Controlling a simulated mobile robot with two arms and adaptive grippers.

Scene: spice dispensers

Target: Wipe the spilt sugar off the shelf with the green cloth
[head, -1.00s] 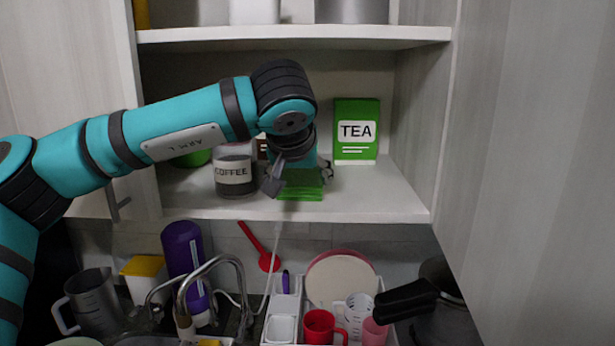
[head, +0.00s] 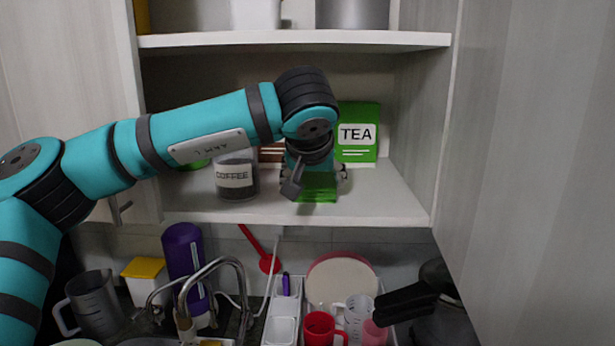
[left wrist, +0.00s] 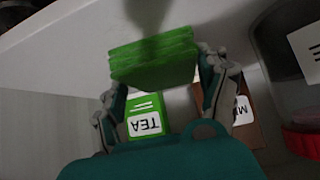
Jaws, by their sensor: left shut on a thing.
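The green cloth (head: 318,188) is a folded stack held at the front part of the white shelf (head: 385,203), between the coffee jar and the tea box. My left gripper (head: 314,178) is shut on the cloth from above and behind. In the left wrist view the cloth (left wrist: 155,58) sits between the two fingers, close to the pale shelf surface. I cannot tell whether it touches the shelf. I can make out no spilt sugar; the cloth and arm hide part of the shelf.
The coffee jar (head: 236,177) stands left of the gripper. The green tea box (head: 357,133) stands behind on the right, and a brown box (head: 271,153) behind the arm. The shelf's right front is clear. Below are a tap (head: 215,262), a purple bottle (head: 183,255) and a red mug (head: 320,327).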

